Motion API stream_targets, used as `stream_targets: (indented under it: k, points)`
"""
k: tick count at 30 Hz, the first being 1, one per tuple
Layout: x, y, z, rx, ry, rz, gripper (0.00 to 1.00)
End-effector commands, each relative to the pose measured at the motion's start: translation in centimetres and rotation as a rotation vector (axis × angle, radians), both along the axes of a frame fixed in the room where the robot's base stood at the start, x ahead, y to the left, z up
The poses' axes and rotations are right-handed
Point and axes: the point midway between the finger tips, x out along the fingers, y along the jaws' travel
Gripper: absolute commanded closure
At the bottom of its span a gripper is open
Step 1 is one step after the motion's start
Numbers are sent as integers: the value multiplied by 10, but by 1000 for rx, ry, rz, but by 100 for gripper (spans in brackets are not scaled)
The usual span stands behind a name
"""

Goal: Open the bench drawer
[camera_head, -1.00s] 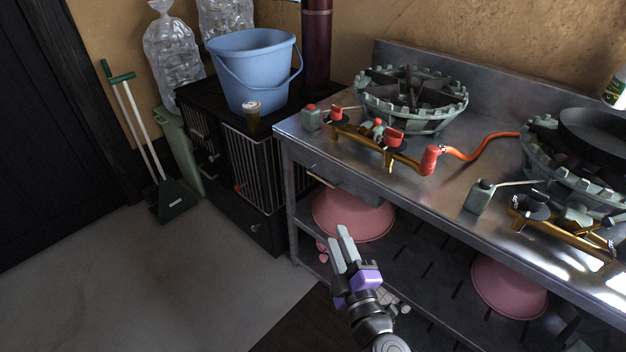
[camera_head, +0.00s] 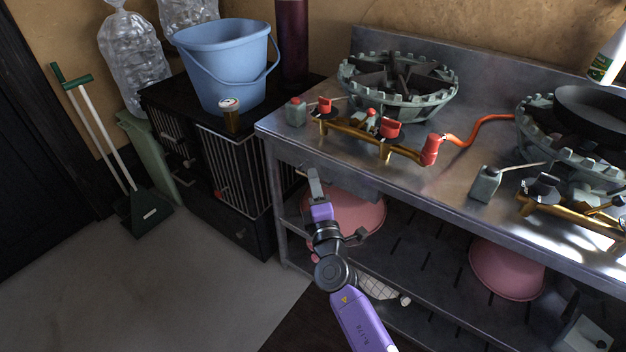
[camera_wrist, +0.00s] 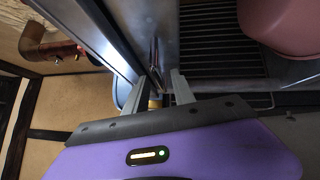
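The bench drawer (camera_head: 346,179) is a grey metal front under the left end of the steel bench top (camera_head: 300,142). It looks shut. My gripper (camera_head: 313,176) is at the drawer's left part, and its fingers cover some of the front. In the wrist view my gripper (camera_wrist: 156,94) has its two grey fingers apart. A thin upright metal piece (camera_wrist: 154,58), which looks like the drawer handle, shows just beyond and between the fingertips. I cannot tell whether the fingers touch it.
A pink bowl (camera_head: 355,214) sits on the lower shelf below the drawer. Burners and gold gas pipes (camera_head: 365,134) stand on the bench. A black cabinet (camera_head: 225,165) with a blue bucket (camera_head: 222,65) is left of the bench. The floor (camera_head: 200,270) in front is clear.

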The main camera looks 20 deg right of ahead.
Motion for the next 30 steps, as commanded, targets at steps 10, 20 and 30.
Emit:
stream_targets:
  k: [10,20,30]
  points:
    - [17,-3,2,1,1,0,69]
    - [17,-3,2,1,1,1,100]
    - [16,-2,1,1,1,1,100]
